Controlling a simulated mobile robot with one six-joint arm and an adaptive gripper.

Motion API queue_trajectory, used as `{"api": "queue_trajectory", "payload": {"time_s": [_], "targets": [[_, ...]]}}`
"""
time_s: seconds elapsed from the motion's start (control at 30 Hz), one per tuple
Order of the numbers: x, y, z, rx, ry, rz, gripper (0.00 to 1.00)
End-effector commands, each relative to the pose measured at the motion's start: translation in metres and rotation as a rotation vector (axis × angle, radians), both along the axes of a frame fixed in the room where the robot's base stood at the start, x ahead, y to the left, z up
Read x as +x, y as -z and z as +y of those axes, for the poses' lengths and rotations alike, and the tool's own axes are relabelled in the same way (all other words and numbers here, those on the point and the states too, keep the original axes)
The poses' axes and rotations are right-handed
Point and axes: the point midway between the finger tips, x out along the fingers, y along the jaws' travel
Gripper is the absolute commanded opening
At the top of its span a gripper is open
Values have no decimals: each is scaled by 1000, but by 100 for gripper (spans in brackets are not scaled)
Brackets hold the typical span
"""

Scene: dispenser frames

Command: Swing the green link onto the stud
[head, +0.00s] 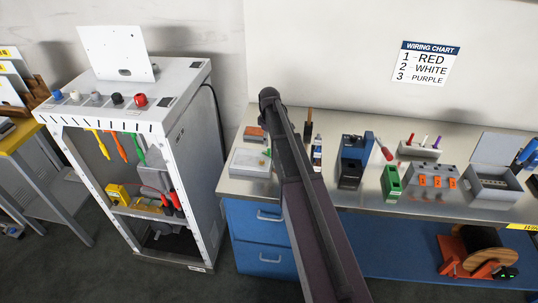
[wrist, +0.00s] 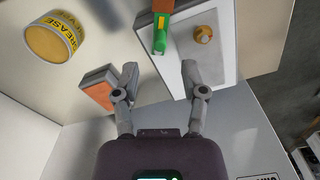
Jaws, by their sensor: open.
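The green link (wrist: 160,38) shows at the top of the wrist view, at the left edge of a white plate (wrist: 232,65). A brown piece (wrist: 162,6) adjoins its upper end. The stud (wrist: 204,34), a brass-coloured knob, stands on the plate to the right of the link, with a gap between them. My gripper (wrist: 160,84) is open and empty, its fingers below the link and stud in the wrist view. In the head view the white plate (head: 250,162) lies on the bench's left end. My arm hides part of that area, and my gripper cannot be made out there.
An orange-topped block (wrist: 98,88) lies beside my left finger. A yellow grease tin (wrist: 52,40) stands at upper left in the wrist view. In the head view, a dispenser frame (head: 190,180) stands left of the bench. Several fixtures, including a green block (head: 389,182), fill the bench rightward.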

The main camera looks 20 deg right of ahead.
Motion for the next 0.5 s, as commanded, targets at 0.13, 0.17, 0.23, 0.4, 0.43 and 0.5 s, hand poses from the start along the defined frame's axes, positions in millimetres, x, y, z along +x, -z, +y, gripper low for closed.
{"api": "queue_trajectory", "payload": {"time_s": [0.13, 0.17, 0.23, 0.4, 0.43, 0.5], "targets": [[0, 16, 0, 0, 0, 0, 55], [0, 18, 0, 0, 0, 0, 55], [0, 24, 0, 0, 0, 0, 55], [0, 37, 0, 0, 0, 0, 55], [0, 39, 0, 0, 0, 0, 55], [0, 44, 0, 0, 0, 0, 55]]}}
